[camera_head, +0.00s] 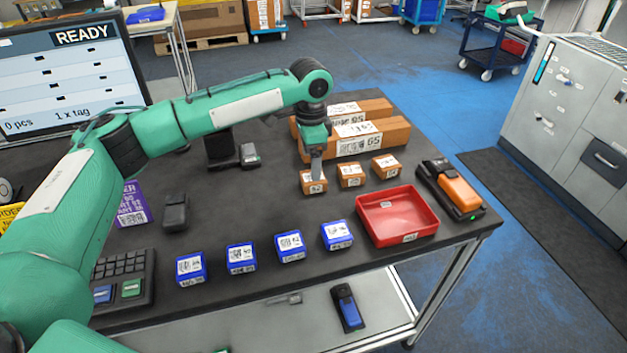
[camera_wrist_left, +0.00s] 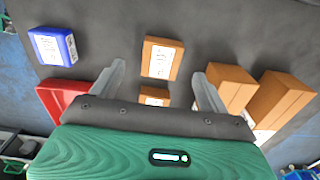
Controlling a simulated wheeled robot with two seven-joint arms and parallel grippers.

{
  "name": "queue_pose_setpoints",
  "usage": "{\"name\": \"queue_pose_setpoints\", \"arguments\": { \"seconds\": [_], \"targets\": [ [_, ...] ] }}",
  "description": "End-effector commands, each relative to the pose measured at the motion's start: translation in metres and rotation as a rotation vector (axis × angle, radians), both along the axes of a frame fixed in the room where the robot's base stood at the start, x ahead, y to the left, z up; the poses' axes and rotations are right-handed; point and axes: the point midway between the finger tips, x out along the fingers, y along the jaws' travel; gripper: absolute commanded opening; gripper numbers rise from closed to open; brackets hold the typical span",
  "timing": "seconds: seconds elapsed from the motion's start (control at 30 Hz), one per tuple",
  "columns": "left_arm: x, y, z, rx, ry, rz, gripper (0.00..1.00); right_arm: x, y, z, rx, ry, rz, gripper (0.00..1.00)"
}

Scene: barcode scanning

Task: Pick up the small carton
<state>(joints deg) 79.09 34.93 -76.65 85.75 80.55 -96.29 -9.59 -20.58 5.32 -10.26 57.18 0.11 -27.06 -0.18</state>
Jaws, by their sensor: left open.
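Three small brown cartons with white labels stand in a row in the head view: a left one (camera_head: 313,186), a middle one (camera_head: 351,176) and a right one (camera_head: 386,167). My left gripper (camera_head: 316,172) points down at the left carton and overlaps its back part. In the left wrist view my left gripper (camera_wrist_left: 160,70) is open, with one finger on each side of a small carton (camera_wrist_left: 162,58). No contact shows. A second small carton (camera_wrist_left: 154,96) is partly hidden by the gripper body. My right gripper is not in view.
Long brown cartons (camera_head: 372,141) lie just behind the small ones. A red tray (camera_head: 398,212) and an orange-and-black device (camera_head: 456,192) are to the right. Several blue boxes (camera_head: 289,246) line the front. A black scanner-like item (camera_head: 175,212) stands left. Dark table is clear between.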

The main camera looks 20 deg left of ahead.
Motion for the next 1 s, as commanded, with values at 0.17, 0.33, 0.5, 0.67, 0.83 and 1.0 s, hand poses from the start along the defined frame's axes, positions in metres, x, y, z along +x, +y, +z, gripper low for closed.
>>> {"name": "queue_pose_setpoints", "arguments": {
  "seconds": [0.17, 0.33, 0.5, 0.67, 0.83, 1.0],
  "targets": [
    [0.003, -0.002, -0.017, 0.002, 0.002, 0.001, 0.78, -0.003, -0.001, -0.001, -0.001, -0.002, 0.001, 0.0],
    [0.006, -0.004, -0.042, 0.002, 0.001, 0.001, 0.78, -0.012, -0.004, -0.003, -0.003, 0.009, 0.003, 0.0],
    [0.006, -0.004, -0.053, 0.001, -0.001, 0.001, 0.78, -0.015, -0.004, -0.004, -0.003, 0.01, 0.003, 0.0],
    [0.006, -0.004, -0.054, 0.001, -0.001, 0.0, 0.78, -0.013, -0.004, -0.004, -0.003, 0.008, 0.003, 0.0],
    [0.006, -0.004, -0.053, 0.001, -0.001, 0.0, 0.51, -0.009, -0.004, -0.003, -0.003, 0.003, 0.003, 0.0],
    [0.006, -0.004, -0.053, 0.001, -0.001, 0.0, 0.26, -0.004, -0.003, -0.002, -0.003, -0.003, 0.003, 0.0]
  ]
}}
